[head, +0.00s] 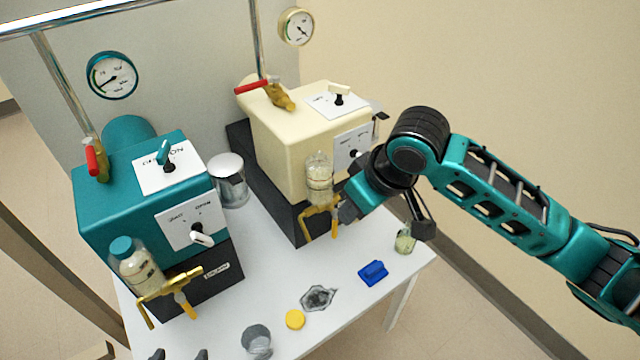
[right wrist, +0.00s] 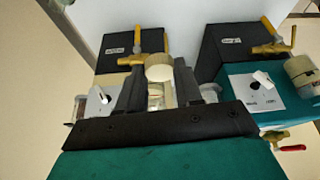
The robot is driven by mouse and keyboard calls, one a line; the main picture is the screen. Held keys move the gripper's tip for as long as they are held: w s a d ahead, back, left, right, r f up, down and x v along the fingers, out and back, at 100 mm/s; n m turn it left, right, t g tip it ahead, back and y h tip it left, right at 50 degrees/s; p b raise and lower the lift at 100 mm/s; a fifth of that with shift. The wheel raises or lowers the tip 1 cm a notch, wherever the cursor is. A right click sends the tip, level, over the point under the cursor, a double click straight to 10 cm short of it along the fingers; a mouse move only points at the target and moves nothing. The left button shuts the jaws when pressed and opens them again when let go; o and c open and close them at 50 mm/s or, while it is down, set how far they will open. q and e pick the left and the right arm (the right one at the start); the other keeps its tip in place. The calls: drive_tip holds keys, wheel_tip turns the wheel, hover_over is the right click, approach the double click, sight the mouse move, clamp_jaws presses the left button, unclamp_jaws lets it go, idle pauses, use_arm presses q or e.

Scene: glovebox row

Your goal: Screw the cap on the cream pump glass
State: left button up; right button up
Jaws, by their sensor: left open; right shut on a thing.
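The cream pump (head: 290,130) stands at the back right of the table. Its upright clear glass (head: 319,178), with pale contents, is on the brass fitting at its front; I see no lid on it. My right gripper (head: 350,212) is just right of the glass, low beside the brass fitting. In the right wrist view my right gripper (right wrist: 159,66) is shut on a round cream cap (right wrist: 158,68). The glass seems to lie behind the cap there; whether they touch I cannot tell. The head view hides the cap. My left gripper (head: 179,355) is open, only its dark fingertips showing at the bottom edge.
The teal pump (head: 100,215) stands left, its glass (head: 138,270) topped by a teal cap (head: 121,247). A metal can (head: 229,180) stands between the pumps. A yellow cap (head: 295,319), grey jar (head: 257,340), blue piece (head: 373,272) and small green bottle (head: 405,240) are along the front.

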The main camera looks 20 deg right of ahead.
drive_tip(key=r+m, duration=0.1)
drive_tip(key=d+r+m+h, duration=0.1)
drive_tip(key=r+m, duration=0.1)
drive_tip(key=d+r+m+h, duration=0.1)
drive_tip(key=m, duration=0.1)
drive_tip(key=shift+s+d+r, duration=0.15)
drive_tip(key=shift+s+r, duration=0.15)
drive_tip(key=shift+s, duration=0.05)
